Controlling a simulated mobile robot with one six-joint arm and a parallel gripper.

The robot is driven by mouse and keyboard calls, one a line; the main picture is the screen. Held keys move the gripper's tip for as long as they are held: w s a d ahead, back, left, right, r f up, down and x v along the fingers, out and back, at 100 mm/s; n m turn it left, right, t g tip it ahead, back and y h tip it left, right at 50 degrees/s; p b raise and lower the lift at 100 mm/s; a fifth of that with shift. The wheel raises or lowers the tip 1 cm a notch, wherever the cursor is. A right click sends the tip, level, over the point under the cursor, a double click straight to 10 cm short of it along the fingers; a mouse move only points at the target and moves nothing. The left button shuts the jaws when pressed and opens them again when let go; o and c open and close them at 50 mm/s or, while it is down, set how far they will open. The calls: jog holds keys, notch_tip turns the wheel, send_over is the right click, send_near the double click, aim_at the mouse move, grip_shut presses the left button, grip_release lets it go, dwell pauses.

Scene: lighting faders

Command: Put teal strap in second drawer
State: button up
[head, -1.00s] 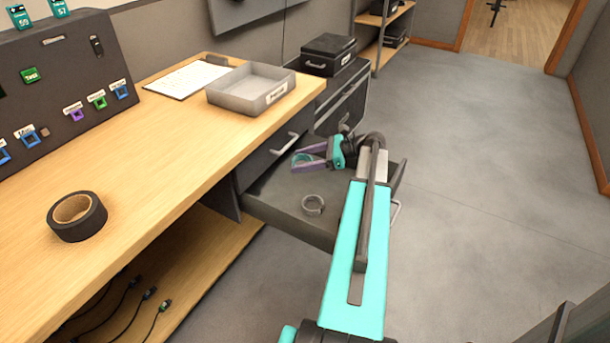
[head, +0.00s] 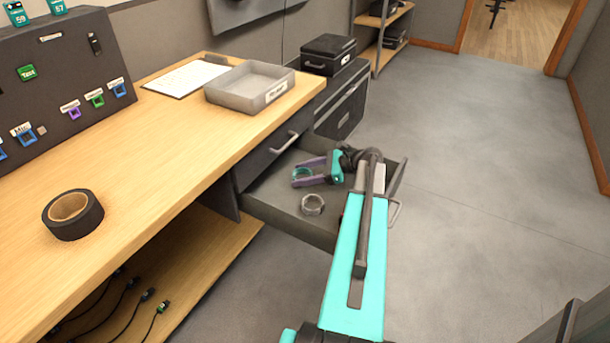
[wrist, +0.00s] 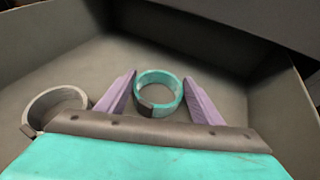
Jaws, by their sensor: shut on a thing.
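The teal strap (head: 301,173), a small rolled ring, is between the two purple fingers of my gripper (head: 299,174). My gripper is shut on it, inside the outline of the open drawer (head: 268,203), below a shut drawer front (head: 268,158). In the wrist view the teal strap (wrist: 158,77) shows as an upright-looking ring with a dark patch, between the fingers, with the drawer's floor and walls around it. I cannot tell whether the strap touches the drawer floor.
A grey strap ring (head: 313,206) lies in the same drawer, near my gripper. On the bench stand a grey tray (head: 236,95), a clipboard (head: 185,79) and a black tape roll (head: 73,217). A black case (head: 327,55) stands behind. The floor at right is clear.

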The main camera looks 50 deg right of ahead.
jog(key=shift+f, duration=0.35)
jog(key=o, duration=1)
jog(key=shift+r, duration=0.1)
jog(key=shift+s+d+r, duration=0.2)
jog(key=shift+s, duration=0.05)
jog(key=p+v, duration=0.2)
jog(key=v, duration=0.9)
jog(key=shift+s, duration=0.15)
